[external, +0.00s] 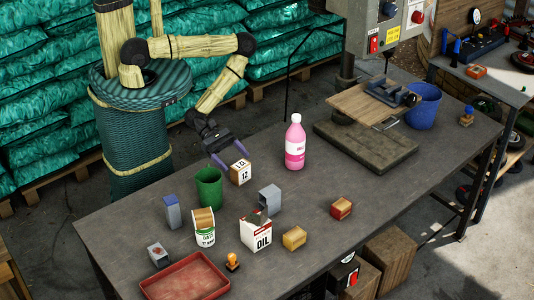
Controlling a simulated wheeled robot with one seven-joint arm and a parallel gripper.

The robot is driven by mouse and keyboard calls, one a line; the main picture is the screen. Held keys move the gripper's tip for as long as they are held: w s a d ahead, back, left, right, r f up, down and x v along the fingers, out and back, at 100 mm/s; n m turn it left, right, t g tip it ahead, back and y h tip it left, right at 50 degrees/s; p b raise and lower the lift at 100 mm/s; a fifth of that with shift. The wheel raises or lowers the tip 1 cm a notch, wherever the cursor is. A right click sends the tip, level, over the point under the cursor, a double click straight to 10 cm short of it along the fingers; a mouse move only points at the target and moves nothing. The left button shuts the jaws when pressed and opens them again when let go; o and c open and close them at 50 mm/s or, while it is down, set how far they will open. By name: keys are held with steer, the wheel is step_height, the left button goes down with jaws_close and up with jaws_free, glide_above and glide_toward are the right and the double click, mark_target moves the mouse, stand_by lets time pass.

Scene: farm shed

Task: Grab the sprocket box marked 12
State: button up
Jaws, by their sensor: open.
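The box marked 12 (241,174) is a small tan box with white labelled faces, standing on the dark workbench (300,234). My gripper (233,157) is open and low over the bench, right at the box's far side. One finger shows at the box's left and the other behind its top right. I cannot tell whether the fingers touch the box or how far they reach along its sides.
A green cup (209,187) stands close left of the box, and a grey box (270,199) stands at its lower right. A pink bottle (295,145) is to the right. An oil can (256,235), an oats can (205,237) and a red tray (186,279) are nearer the front.

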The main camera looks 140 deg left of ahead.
mark_target(245, 170)
steer(key=b+x, duration=0.1)
steer(key=x, duration=0.5)
steer(key=shift+w+f+b, duration=0.1)
steer(key=shift+w+b, duration=0.05)
steer(key=shift+b, duration=0.2)
steer(key=c, duration=1.1)
steer(key=shift+c, duration=0.2)
step_height(245, 170, up, 10)
steer(key=shift+r, duration=0.1)
